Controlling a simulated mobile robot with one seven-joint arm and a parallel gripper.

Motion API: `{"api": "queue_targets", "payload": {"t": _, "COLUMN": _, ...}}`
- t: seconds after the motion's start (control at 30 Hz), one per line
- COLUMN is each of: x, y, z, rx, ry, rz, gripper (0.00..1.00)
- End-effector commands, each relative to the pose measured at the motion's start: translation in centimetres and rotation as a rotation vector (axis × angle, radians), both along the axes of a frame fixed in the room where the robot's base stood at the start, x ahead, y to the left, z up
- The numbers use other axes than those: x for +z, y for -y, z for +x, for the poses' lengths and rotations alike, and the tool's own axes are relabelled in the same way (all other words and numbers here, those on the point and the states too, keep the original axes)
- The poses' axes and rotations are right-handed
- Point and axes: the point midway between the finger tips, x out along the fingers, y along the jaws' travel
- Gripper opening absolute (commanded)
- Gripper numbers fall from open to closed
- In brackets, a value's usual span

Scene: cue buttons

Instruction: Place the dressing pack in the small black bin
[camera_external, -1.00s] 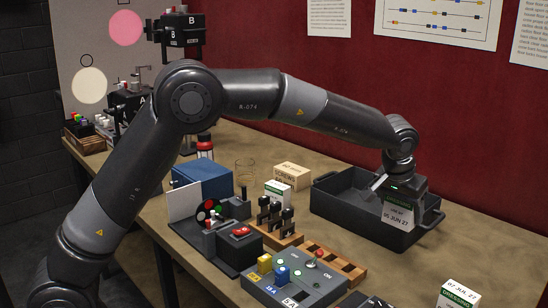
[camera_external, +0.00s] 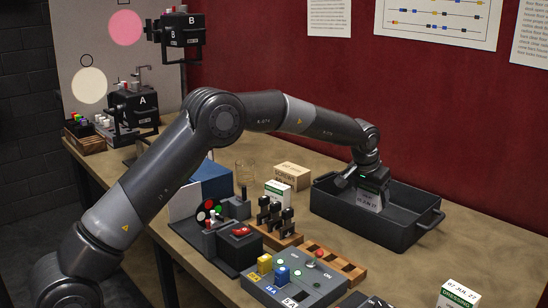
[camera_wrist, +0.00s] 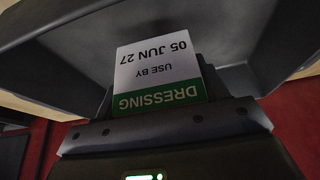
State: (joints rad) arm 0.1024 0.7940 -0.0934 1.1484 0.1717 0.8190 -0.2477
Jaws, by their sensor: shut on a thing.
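My gripper (camera_external: 371,184) is shut on a white dressing pack (camera_external: 368,200) with a green band. The wrist view shows the pack (camera_wrist: 158,70) close up, upside down, reading "DRESSING, USE BY 05 JUN 27". The black bin (camera_external: 390,236) is an open rectangular tray with end handles on the right of the bench. My gripper is over the bin's opening, and the pack hangs at about rim height or a little below. The bin's dark inside (camera_wrist: 245,35) surrounds the pack in the wrist view. I cannot tell whether the pack touches the bin floor.
Another dressing pack (camera_external: 458,294), dated 07 JUL 27, stands at the front right. A green-and-white box (camera_external: 278,194) and a screws box (camera_external: 292,176) stand left of the bin. A button panel (camera_external: 294,280) and a wooden rack (camera_external: 335,266) are in front.

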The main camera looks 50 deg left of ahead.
Motion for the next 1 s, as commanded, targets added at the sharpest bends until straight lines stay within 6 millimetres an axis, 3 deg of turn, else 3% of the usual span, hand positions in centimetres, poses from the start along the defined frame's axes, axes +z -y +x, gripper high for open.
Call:
{"api": "queue_targets", "payload": {"t": 0.17, "x": -0.9, "y": -0.4, "z": 0.3, "rx": -0.001, "ry": 0.000, "rz": -0.001, "gripper": 0.45}}
{"api": "queue_targets", "payload": {"t": 0.4, "x": -4.1, "y": -0.3, "z": 0.3, "rx": 0.001, "ry": 0.000, "rz": -0.001, "gripper": 0.45}}
{"api": "queue_targets", "payload": {"t": 0.77, "x": -4.5, "y": -0.3, "z": 0.3, "rx": 0.000, "ry": 0.000, "rz": 0.000, "gripper": 0.45}}
{"api": "queue_targets", "payload": {"t": 0.8, "x": -4.6, "y": -0.3, "z": 0.3, "rx": 0.000, "ry": 0.000, "rz": 0.000, "gripper": 0.68}}
{"api": "queue_targets", "payload": {"t": 1.0, "x": -4.5, "y": -0.3, "z": 0.3, "rx": 0.000, "ry": 0.000, "rz": -0.001, "gripper": 0.85}}
